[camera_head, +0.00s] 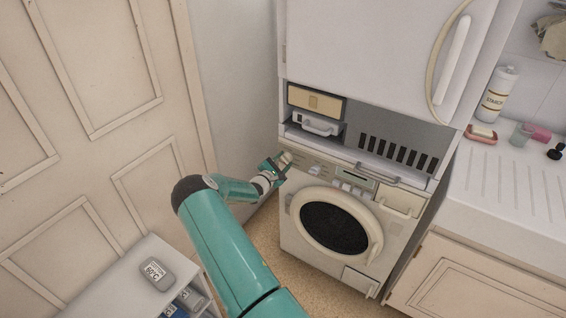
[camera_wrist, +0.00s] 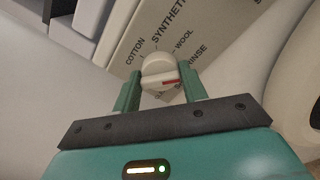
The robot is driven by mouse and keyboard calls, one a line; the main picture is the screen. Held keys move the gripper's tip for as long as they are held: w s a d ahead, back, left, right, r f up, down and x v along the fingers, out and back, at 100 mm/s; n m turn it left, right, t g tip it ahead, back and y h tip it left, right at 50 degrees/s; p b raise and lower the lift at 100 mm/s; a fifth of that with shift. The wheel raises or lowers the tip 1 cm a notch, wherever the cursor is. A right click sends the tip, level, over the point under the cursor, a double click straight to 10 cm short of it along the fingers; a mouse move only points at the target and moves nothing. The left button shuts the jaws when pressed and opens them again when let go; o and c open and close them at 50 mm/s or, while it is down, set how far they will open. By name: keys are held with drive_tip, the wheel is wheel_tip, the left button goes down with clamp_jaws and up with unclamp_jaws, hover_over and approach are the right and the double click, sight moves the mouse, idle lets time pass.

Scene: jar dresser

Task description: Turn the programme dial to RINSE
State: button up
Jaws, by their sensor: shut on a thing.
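The programme dial (camera_wrist: 158,68) is a round cream knob with a red mark on its grip bar. It stands on the washing machine's panel (camera_wrist: 140,25), which carries the words COTTON, SYNTHETIC (its end is cut off), WOOL and RINSE (camera_wrist: 197,60). The red mark lies on the right part of the knob, on the side of RINSE; I cannot tell whether it lines up exactly. My gripper (camera_wrist: 160,88) has a green finger on either side of the knob and is shut on it. In the head view my gripper (camera_head: 279,164) is at the panel's left end and hides most of the dial.
The washing machine (camera_head: 291,240) has a round dark door below the panel. A wall is close on the left, a counter (camera_head: 520,180) on the right. A low white unit (camera_head: 110,285) stands at front left.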

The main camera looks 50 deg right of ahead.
drive_tip(key=shift+m, duration=0.4)
drive_tip(key=o, duration=1)
drive_tip(key=shift+c, duration=0.2)
drive_tip(key=shift+a, duration=0.1)
drive_tip(key=s+a, duration=0.1)
drive_tip(key=a, duration=1.2)
drive_tip(key=shift+s+a, duration=0.15)
drive_tip(key=shift+a, duration=0.15)
